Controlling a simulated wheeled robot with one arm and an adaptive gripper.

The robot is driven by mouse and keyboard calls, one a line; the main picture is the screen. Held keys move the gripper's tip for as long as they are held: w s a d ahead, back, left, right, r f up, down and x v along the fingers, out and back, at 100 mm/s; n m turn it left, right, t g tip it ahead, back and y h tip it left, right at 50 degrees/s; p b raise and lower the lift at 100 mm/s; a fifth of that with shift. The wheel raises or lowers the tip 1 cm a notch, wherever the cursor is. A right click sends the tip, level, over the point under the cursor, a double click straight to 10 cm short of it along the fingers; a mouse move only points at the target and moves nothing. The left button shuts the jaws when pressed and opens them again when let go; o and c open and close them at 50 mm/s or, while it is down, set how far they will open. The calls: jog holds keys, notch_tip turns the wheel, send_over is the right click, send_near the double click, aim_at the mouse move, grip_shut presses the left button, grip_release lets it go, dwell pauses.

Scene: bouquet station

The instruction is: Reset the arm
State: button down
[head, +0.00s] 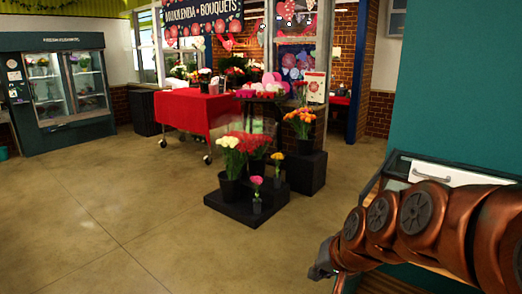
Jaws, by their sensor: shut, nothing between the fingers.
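My copper-coloured arm (420,225) reaches in from the right edge at the lower right. My gripper (318,272) is the small dark grey part at the left end of the arm, low in the view. It is shut and holds nothing. Its fingers are small and partly turned away from the view. Open floor lies behind it, and no object touches it.
A teal wall or panel (450,90) and a white-fronted drawer unit (440,173) stand close behind my arm. Black display steps (232,207) with potted flowers stand mid-floor. A red-draped wheeled table (185,112) and a flower cooler (35,140) are farther back. The left floor is clear.

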jog(key=s+d+f+n+g+h+p, duration=0.1)
jog(key=s+d+f+g, duration=0.1)
jog(key=s, duration=1.1)
jog(key=s+d+f+n+g+h+p, duration=0.1)
jog(key=s+d+g, duration=0.3)
jog(key=s, duration=0.9)
jog(key=shift+f+n+g+h, duration=0.5)
jog(key=shift+f+n+g, duration=0.1)
jog(key=shift+g, duration=0.2)
jog(key=shift+a, duration=0.1)
